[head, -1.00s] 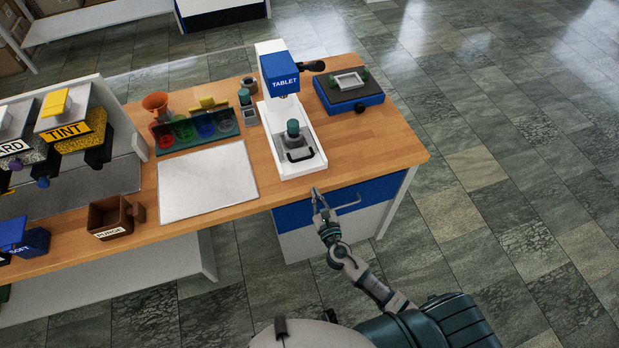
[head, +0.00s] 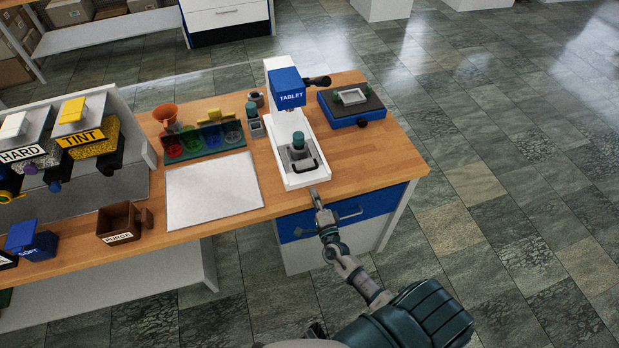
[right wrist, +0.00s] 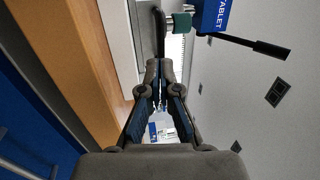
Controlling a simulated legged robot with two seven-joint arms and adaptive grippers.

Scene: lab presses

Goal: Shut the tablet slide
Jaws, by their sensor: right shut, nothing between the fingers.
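The tablet press (head: 285,88) stands near the right end of the wooden bench, with a blue head lettered TABLET. Its white tray (head: 309,178) runs toward the bench's front edge. On it sits the grey slide (head: 297,155) with a teal knob (head: 298,139) and a black handle (head: 305,166) at its front. My right gripper (head: 316,192) is shut and empty, just in front of the tray's near end. In the right wrist view the fingertips (right wrist: 156,64) are together close to the black handle (right wrist: 159,32); contact cannot be told. My left gripper is not in view.
A blue scale-like device (head: 352,107) stands right of the press. A white sheet (head: 213,190) and a rack of coloured cups (head: 203,140) lie to its left. A blue drawer front with a handle (head: 349,213) is below the bench edge, close to my right gripper.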

